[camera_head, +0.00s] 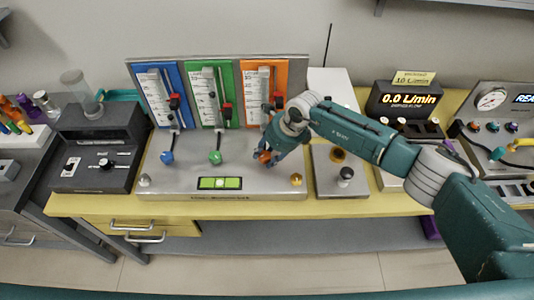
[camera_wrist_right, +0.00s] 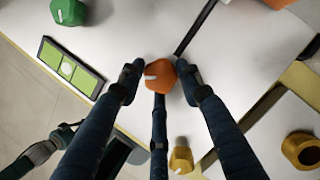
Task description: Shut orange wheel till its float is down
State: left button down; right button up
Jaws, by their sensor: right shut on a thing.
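The orange wheel (camera_head: 264,156) sits on the grey bench unit below the orange panel (camera_head: 286,66). In the right wrist view the orange wheel (camera_wrist_right: 160,77) shows between my fingertips, with a white mark on it. My right gripper (camera_head: 267,152) is shut on it from above, and its fingers also show in the right wrist view (camera_wrist_right: 161,88). A clear tube with a scale (camera_head: 264,84) stands on the orange panel. Its float is too small to make out, and my gripper hides the tube's foot.
Blue (camera_head: 167,157) and green (camera_head: 215,157) wheels stand to the left, under their own panels. A green level (camera_head: 220,183) lies in front, with a brass knob (camera_head: 296,180) to its right. A display reading 0.0 L/min (camera_head: 407,99) stands behind my right arm.

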jog(key=shift+w+a+r+m+t+p, duration=0.2)
jog(key=shift+r+m+t+p, duration=0.15)
jog(key=shift+m, duration=0.75)
jog(key=shift+m+t+h, duration=0.25)
jog(key=shift+m+h, duration=0.15)
jog(key=shift+m, duration=0.5)
jog(key=shift+a+m+t+b, duration=0.15)
jog(key=shift+m+t+b, duration=0.2)
jog(key=shift+m, duration=0.55)
jog(key=m+b, duration=0.1)
jog(key=m+h+b, duration=0.1)
jog(key=shift+a+f+m+t, duration=0.15)
jog(key=shift+m+t, duration=0.1)
jog(key=shift+m, duration=0.15)
jog(key=m+h+b, duration=0.1)
jog(key=m+b, duration=0.3)
jog(key=m+h+b, duration=0.2)
jog(key=m+b, duration=0.2)
jog(key=b, duration=0.1)
jog(key=m+g+h+b, duration=0.1)
jog(key=m+h+b, duration=0.1)
jog(key=m+b, duration=0.2)
jog(key=shift+f+m+b, duration=0.2)
jog(key=shift+m+b, duration=0.1)
jog(key=shift+b, duration=0.2)
jog(key=shift+w+r+m+g+h+b, duration=0.15)
jog(key=shift+m+g+h+b, duration=0.3)
jog(key=shift+m+b, duration=0.7)
